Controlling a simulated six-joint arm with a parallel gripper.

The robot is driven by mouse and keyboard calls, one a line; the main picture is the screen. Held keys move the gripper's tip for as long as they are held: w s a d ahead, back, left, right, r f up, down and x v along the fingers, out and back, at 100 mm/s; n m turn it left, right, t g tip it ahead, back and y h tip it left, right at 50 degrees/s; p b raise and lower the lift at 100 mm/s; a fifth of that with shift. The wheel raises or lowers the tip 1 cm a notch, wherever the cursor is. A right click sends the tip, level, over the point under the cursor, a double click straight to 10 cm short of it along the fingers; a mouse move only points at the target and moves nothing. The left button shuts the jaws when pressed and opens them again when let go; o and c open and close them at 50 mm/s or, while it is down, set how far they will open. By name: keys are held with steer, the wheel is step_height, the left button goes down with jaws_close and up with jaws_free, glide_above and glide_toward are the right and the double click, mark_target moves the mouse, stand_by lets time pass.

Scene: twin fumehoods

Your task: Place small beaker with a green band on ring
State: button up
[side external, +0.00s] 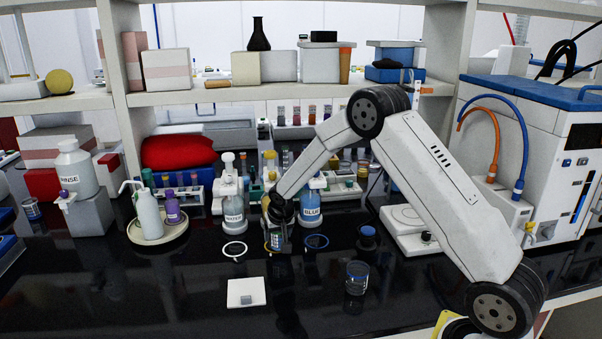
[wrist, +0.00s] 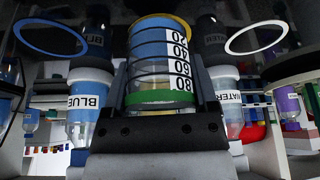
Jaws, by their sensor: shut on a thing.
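The small beaker (wrist: 160,72) has a green band near its rim and a white number scale. It sits between the fingers of my gripper (wrist: 163,85), which is shut on it. In the side view my gripper (side external: 279,222) points down at the bench between two bottles and partly hides the beaker (side external: 276,242). A yellow ring (wrist: 163,20) shows behind the beaker's base in the inverted wrist view. A white ring (side external: 235,250) and a blue ring (side external: 316,241) lie to either side. I cannot tell whether the base touches the bench.
The WATER bottle (side external: 233,208) and BLUE bottle (side external: 310,205) stand close behind the rings. Another beaker (side external: 357,276) stands front right, and a white square plate (side external: 246,292) lies in front. A stirrer-like device (side external: 410,228) is at right. The front left bench is clear.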

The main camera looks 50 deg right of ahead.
steer(key=shift+w+d, duration=0.45)
steer(key=shift+w, duration=0.2)
steer(key=shift+w+d, duration=0.45)
steer(key=shift+w, duration=0.15)
steer(key=shift+f, duration=0.75)
steer(key=o, duration=1.3)
steer(key=shift+f, duration=0.15)
steer(key=shift+v, duration=1.7)
steer(key=shift+s+a, duration=1.15)
steer(key=shift+s, duration=0.5)
steer(key=shift+s+a, duration=1.15)
steer(key=shift+s, duration=0.5)
steer(key=shift+s+a, duration=1.15)
steer(key=shift+s, duration=0.5)
